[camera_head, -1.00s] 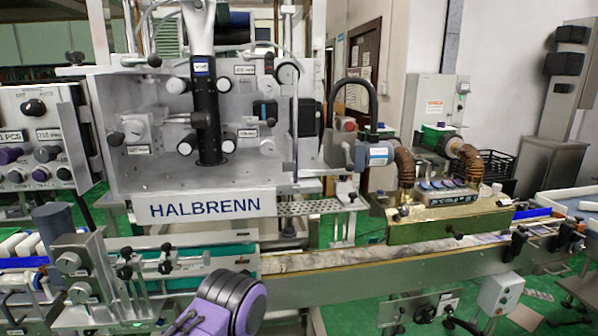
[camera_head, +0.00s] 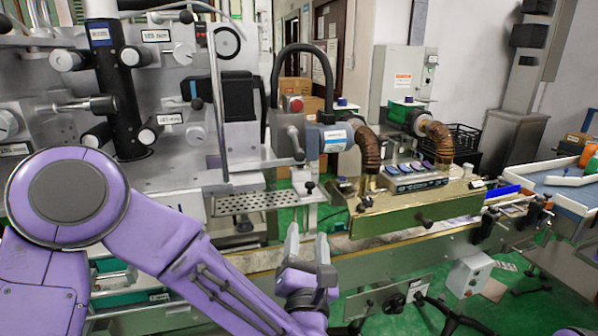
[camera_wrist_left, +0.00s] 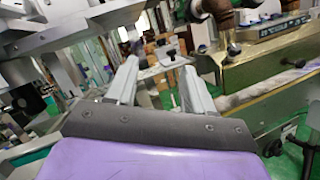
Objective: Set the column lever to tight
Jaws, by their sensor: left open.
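My left gripper (camera_head: 307,243) is open and empty in front of the machine, with its fingers pointing up and away. In the left wrist view its two fingers (camera_wrist_left: 159,78) stand apart. A small bracket with a black knob (camera_head: 310,187) is beyond the fingertips, apart from them; it also shows between the fingers in the left wrist view (camera_wrist_left: 170,53). A dark upright column (camera_head: 119,105) stands at the left, with a black-ended horizontal handle (camera_head: 100,104) beside it. I cannot tell which part is the column lever, nor read any tight marking.
A perforated metal shelf (camera_head: 255,202) juts out left of the bracket. A brass-coloured heater box (camera_head: 415,215) with brown hoses (camera_head: 369,150) stands at the right over the conveyor (camera_head: 370,262).

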